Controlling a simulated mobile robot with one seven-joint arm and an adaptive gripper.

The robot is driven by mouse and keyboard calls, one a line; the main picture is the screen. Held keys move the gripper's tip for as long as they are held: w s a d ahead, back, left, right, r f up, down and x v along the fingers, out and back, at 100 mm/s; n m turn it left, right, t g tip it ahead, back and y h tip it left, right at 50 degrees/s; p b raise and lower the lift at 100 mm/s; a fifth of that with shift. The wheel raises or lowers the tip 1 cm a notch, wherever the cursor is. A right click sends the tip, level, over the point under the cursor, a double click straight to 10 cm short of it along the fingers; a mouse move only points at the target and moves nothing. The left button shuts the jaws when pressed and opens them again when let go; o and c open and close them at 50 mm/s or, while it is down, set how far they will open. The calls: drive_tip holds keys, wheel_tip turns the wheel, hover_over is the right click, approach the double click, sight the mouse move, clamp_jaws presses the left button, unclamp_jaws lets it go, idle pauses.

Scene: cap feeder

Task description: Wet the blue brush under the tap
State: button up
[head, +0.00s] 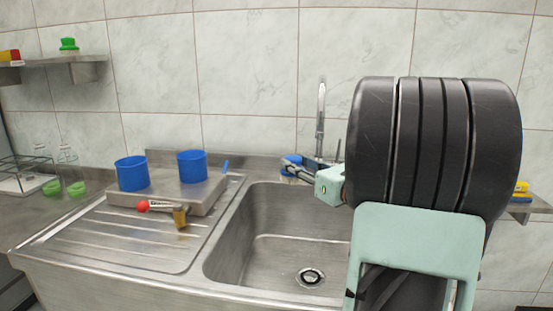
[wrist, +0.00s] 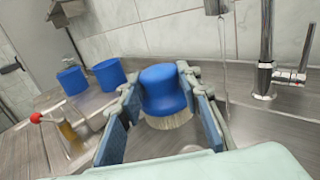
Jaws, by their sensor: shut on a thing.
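The blue brush (wrist: 162,88) is between the fingers of my gripper (head: 302,167) in the wrist view, with its pale bristles pointing down. The gripper is shut on its blue body. In the head view a small part of the brush (head: 290,160) shows at the fingertips, above the back of the sink. The metal tap (head: 321,112) stands behind the sink. In the wrist view its spout (wrist: 216,6) is at the top, and a thin clear stream falls from it just right of the brush. I cannot tell whether the stream touches the bristles.
The steel sink (head: 270,225) has a drain in its floor. On the left, two blue cups (head: 132,173) and a red-ended brush (head: 160,207) are on or by a raised metal block (head: 200,200). The tap's lever (wrist: 292,76) stands at the right in the wrist view.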

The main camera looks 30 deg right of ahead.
sight(288, 173)
drive_tip(key=shift+d, duration=0.55)
drive_tip(key=shift+w+d+f+b, duration=0.1)
drive_tip(key=shift+d+f+b, duration=0.1)
drive_tip(key=shift+d+b, duration=0.4)
drive_tip(key=shift+w+d+f+b, duration=0.15)
drive_tip(key=shift+d+b, duration=0.2)
drive_tip(key=shift+d, duration=0.4)
drive_tip(key=shift+s+d+f+b, duration=0.1)
drive_tip(key=shift+d+f+b, duration=0.1)
drive_tip(key=shift+d+b, duration=0.4)
drive_tip(key=shift+d, duration=0.1)
drive_tip(key=a+b, duration=0.1)
drive_tip(key=a, duration=0.1)
drive_tip(key=shift+a+f+b, duration=0.1)
drive_tip(key=shift+a+b, duration=0.25)
drive_tip(key=shift+b, duration=0.05)
drive_tip(key=shift+s+a+b, duration=0.15)
drive_tip(key=shift+a+b, duration=0.65)
drive_tip(key=shift+a, duration=0.55)
drive_tip(key=shift+s+a+b, duration=0.15)
drive_tip(key=shift+a+b, duration=0.6)
drive_tip(key=shift+a, duration=0.55)
